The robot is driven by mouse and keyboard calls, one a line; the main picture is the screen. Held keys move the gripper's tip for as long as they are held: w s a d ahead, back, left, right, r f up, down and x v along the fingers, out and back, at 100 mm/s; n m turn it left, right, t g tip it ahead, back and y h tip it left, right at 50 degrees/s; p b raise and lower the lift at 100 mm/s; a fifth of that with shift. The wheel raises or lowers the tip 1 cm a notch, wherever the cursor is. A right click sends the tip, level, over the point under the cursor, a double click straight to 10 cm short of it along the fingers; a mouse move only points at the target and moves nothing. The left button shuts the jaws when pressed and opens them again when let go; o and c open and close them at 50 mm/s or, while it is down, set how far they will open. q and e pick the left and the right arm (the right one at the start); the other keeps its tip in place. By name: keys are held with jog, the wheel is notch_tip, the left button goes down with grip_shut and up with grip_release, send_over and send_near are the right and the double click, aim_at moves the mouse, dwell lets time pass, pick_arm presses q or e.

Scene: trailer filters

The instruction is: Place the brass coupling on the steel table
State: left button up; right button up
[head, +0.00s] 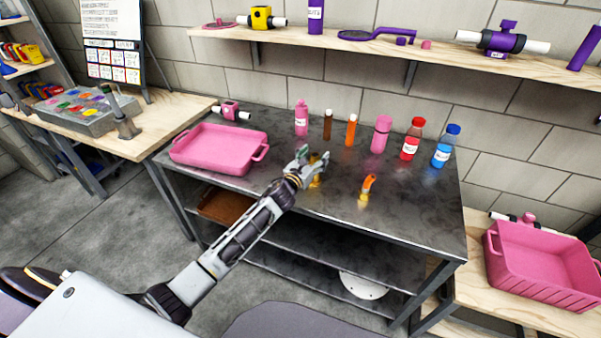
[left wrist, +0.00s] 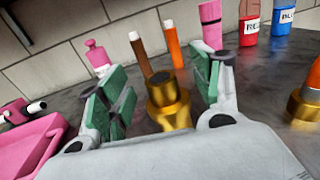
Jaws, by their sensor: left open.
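The brass coupling (left wrist: 168,102) is a golden, stepped round piece standing upright between my left gripper's fingers (left wrist: 165,78) in the left wrist view. The green-padded fingers are open, one on each side, with gaps to the brass. In the head view my left gripper (head: 312,158) is low over the steel table (head: 330,196) and partly hides the coupling (head: 316,182), which appears to rest there. A second brass piece with an orange top (head: 366,190) stands to the right; its brass base also shows in the left wrist view (left wrist: 305,108). My right gripper is out of view.
A pink tray (head: 215,150) sits at the table's left. Behind the gripper stand a pink bottle (head: 301,120), brown and orange tubes, a pink cylinder (head: 381,134), a red bottle (head: 412,140) and a blue bottle (head: 446,147). The table's front right is clear.

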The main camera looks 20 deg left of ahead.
pick_arm(q)
jog(key=s+a, duration=0.2)
jog(key=s, duration=0.9)
jog(key=shift+s, duration=0.15)
dwell(0.3)
